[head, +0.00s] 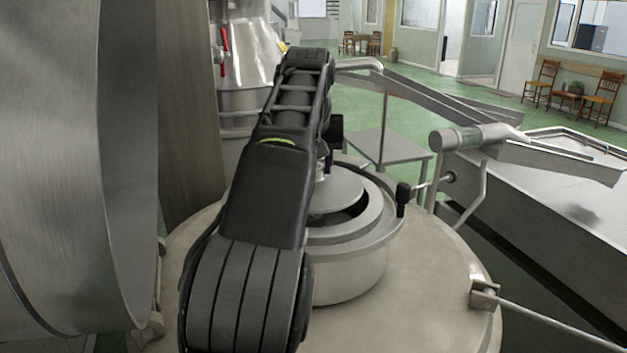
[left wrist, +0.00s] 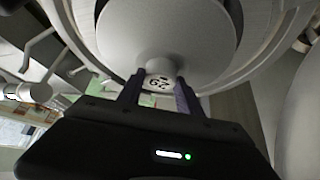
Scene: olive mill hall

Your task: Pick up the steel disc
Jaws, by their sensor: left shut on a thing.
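The steel disc (head: 336,194) is a round grey plate with a short central stem. In the head view it is over the round opening of a raised collar, partly hidden behind my left arm. A dark gap shows between its right edge and the collar's ring; I cannot tell whether it is clear of the collar all round. In the left wrist view the disc (left wrist: 170,30) fills the top middle. My left gripper (left wrist: 160,84) is shut on its stem, where a white tag with dark characters shows between the fingers. My right gripper is not in view.
The ringed collar (head: 350,275) stands on a wide round steel lid (head: 420,305). A black-knobbed handle (head: 403,195) rises at the collar's right. A big steel drum (head: 75,160) closes off the left. A chute (head: 500,140) and trough (head: 550,200) stand at right.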

